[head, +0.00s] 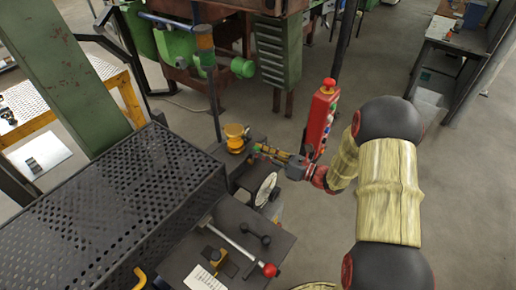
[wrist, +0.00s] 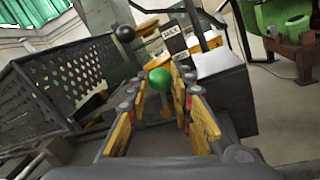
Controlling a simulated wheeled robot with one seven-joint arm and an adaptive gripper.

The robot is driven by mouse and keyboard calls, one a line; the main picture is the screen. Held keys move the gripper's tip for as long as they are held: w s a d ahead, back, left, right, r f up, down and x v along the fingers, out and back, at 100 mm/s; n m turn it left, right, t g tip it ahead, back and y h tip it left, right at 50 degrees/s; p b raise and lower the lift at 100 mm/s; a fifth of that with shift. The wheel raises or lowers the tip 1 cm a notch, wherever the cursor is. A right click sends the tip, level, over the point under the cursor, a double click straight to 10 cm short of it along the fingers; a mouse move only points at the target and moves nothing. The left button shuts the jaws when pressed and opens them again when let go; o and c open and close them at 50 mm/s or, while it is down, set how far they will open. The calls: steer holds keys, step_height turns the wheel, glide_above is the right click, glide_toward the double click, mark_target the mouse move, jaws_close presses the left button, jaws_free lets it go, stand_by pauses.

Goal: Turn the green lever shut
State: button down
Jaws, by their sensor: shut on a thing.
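The green lever shows as a round green knob (wrist: 159,79) in the wrist view, between the fingertips of my gripper (wrist: 160,84). The yellow-padded fingers stand on both sides of the knob and are shut on it. The lever's shaft is mostly hidden. In the head view my gripper (head: 262,152) reaches left from my arm to the machine's side, just right of a yellow cup-shaped part (head: 234,137). The knob is too small there to make out clearly.
A red control box (head: 320,118) stands close behind my wrist. Below my gripper are a white handwheel (head: 266,189) and a red-knobbed lever (head: 269,270). A perforated black guard (head: 120,195) fills the left. Open floor lies to the right.

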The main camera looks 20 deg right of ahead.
steer(key=m+p, duration=0.1)
steer(key=d+m+p, duration=0.1)
steer(key=m, duration=0.1)
steer(key=w+f+m+p, duration=0.1)
steer(key=m+p, duration=0.1)
steer(key=shift+w+d+t, duration=0.1)
steer(key=shift+d+t, duration=0.25)
steer(key=shift+t, duration=0.05)
steer(key=m, duration=0.1)
steer(key=f+m+p, duration=0.1)
steer(key=m+p, duration=0.1)
steer(key=shift+w+d+f+m+t, duration=0.15)
steer(key=shift+w+d+m+t, duration=0.15)
steer(key=shift+d+t, duration=0.1)
steer(key=shift+w+d+f+m+p, duration=0.1)
steer(key=shift+f+m+p, duration=0.2)
steer(key=shift+m, duration=0.3)
steer(key=shift+d+f+m+p, duration=0.1)
steer(key=shift+f+m+p, duration=0.2)
steer(key=shift+m, duration=0.3)
steer(key=shift+t+h, duration=0.3)
steer(key=shift+h, duration=0.1)
steer(key=c, duration=1.5)
jaws_free()
steer(key=shift+c, duration=0.2)
